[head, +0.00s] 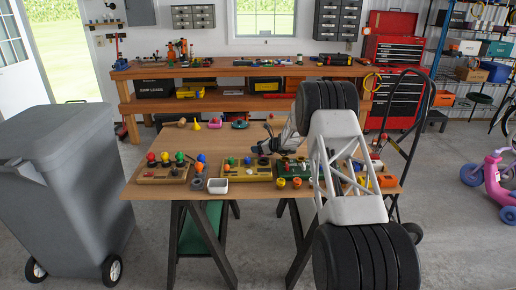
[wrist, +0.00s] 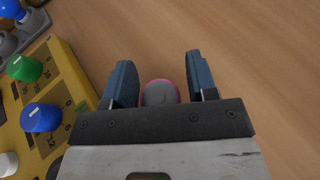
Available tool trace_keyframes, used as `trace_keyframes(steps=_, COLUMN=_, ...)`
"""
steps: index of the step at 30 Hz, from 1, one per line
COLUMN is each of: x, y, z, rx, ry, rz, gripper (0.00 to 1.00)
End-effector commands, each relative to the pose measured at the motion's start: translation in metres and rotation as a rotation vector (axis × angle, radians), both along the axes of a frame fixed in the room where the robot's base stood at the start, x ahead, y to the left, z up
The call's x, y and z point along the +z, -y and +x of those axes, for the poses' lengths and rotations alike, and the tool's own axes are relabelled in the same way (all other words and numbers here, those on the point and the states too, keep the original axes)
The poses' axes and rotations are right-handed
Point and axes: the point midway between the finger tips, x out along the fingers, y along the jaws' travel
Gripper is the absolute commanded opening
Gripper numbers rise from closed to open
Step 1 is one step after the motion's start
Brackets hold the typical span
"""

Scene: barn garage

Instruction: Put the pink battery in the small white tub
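A pink round-edged object with a grey end, which looks like the pink battery (wrist: 160,93), stands between my fingers in the wrist view. My gripper (wrist: 162,80) is open around it, with its two blue fingers on either side and a visible gap at the right finger. In the head view my gripper (head: 262,147) is low over the middle of the table, and I cannot make out the battery there. The small white tub (head: 218,186) sits at the table's front edge, left of and nearer than my gripper. It looks empty.
A yellow panel with coloured knobs (head: 246,172) lies just right of the tub, and shows beside my gripper in the wrist view (wrist: 50,95). A wooden knob board (head: 163,174) is to the left. A pink dish (head: 215,122) stands behind. Bare tabletop (head: 200,142) lies left of my gripper.

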Motion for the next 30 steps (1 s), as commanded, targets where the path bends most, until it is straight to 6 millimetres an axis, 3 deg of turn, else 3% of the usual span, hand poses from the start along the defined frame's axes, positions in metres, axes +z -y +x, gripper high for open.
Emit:
trace_keyframes(steps=14, x=0.004, y=0.0, z=0.0, rx=0.0, ry=0.0, rz=0.0, gripper=0.6)
trace_keyframes(steps=23, x=0.013, y=0.018, z=-0.012, rx=0.0, ry=0.001, rz=-0.001, gripper=0.6)
trace_keyframes(steps=30, x=0.025, y=0.043, z=-0.028, rx=-0.002, ry=0.001, rz=0.0, gripper=0.6)
